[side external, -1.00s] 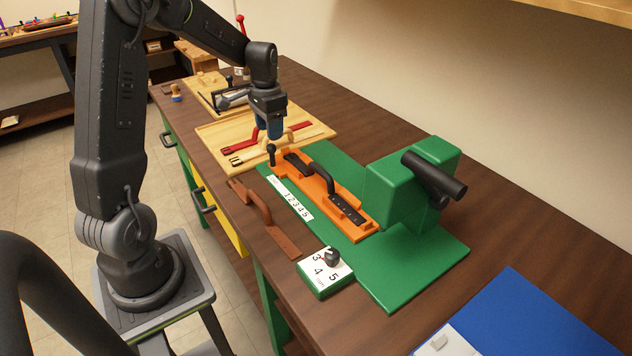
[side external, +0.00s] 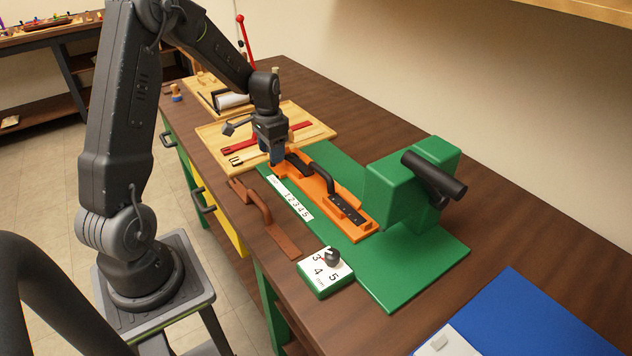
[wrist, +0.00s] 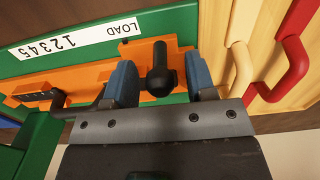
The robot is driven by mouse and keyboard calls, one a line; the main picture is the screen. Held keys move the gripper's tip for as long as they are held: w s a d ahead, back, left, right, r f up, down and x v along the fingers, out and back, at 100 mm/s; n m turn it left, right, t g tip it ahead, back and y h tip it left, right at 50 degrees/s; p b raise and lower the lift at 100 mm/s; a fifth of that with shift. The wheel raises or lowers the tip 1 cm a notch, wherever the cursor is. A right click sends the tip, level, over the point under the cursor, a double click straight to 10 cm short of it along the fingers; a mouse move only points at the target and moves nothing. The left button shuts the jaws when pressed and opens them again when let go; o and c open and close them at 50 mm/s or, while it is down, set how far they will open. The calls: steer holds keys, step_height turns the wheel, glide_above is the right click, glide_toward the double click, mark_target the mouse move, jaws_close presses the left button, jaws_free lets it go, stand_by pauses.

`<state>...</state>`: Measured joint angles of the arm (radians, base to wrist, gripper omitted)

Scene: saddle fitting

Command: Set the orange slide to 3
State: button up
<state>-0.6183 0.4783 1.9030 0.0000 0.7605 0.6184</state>
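The orange slide (side external: 318,183) lies along the green base plate (side external: 425,259) and carries a black handle. Beside it is a white scale strip (side external: 291,198) marked LOAD and 1 to 5, also in the wrist view (wrist: 65,44). A black knob (wrist: 160,80) on a post stands at the slide's far end, near the LOAD mark. My gripper (side external: 277,161) is down at that end and hides the knob in the side view. In the wrist view its blue fingers (wrist: 161,76) are apart on either side of the knob, with visible gaps.
A wooden tray (side external: 212,135) with red and cream tools lies just beyond the slide. A green block with a black lever (side external: 433,175) stands at the right. A brown handled tool (side external: 265,207) and a dial box (side external: 325,275) sit in front.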

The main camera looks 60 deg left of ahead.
steer(key=c, duration=0.7)
steer(key=shift+o, duration=0.2)
steer(key=shift+d, duration=0.85)
steer(key=shift+d, duration=4.8)
steer(key=shift+a, duration=0.25)
steer(key=o, duration=0.7)
steer(key=shift+r, duration=0.1)
